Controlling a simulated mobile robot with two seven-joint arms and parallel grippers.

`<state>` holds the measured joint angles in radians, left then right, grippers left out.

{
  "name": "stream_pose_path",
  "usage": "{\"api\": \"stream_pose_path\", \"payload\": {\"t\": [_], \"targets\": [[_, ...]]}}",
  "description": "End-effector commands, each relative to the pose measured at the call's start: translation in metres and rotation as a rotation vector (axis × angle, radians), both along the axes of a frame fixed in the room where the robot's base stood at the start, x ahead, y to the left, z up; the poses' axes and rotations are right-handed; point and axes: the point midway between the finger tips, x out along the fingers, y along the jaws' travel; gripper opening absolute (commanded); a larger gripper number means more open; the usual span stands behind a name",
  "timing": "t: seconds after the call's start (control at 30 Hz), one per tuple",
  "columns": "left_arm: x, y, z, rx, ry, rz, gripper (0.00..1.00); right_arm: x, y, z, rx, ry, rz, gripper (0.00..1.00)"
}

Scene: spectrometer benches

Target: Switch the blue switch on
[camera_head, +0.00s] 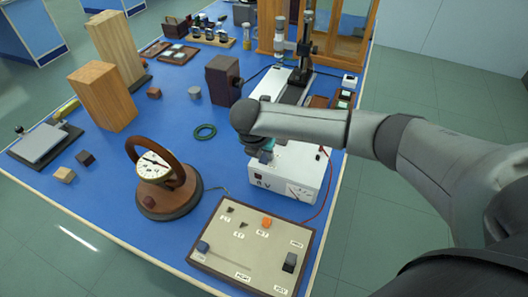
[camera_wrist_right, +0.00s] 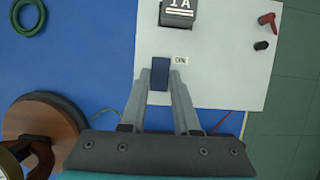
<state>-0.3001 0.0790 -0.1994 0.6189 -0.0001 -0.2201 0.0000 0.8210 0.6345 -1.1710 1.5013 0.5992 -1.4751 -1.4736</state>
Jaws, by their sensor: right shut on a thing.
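The blue switch (camera_wrist_right: 160,72) is a small dark blue block on the white top of the power box (camera_head: 293,178). An ON label (camera_wrist_right: 180,61) is printed just right of it in the wrist view. My right gripper (camera_wrist_right: 162,82) is shut on the switch, its two grey fingers at the switch's sides. In the head view my right arm reaches over the box and the switch cannot be made out clearly. The box front carries a 6 V mark and a meter. My left gripper is in neither view.
A grey block marked 1A (camera_wrist_right: 178,10) and red and black terminals (camera_wrist_right: 266,22) stand on the box top. A control panel (camera_head: 225,262) lies in front, a round dial instrument (camera_head: 160,185) to the left, a green ring (camera_head: 205,132) behind. Blue bench surface lies clear around the ring.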

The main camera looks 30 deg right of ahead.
Motion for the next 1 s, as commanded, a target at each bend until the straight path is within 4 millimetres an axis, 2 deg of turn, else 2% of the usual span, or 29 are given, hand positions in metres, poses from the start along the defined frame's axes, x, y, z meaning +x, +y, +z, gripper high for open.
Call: {"api": "stream_pose_path", "payload": {"t": [0.17,0.5,1.0], "targets": [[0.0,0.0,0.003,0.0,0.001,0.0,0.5,0.0,-0.001,0.001,0.005,0.007,-0.001,0.0],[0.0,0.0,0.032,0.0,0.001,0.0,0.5,0.003,-0.005,0.004,0.134,0.126,-0.005,0.0],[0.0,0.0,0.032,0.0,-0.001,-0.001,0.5,0.006,-0.007,0.001,0.219,0.197,0.0,0.0]]}}
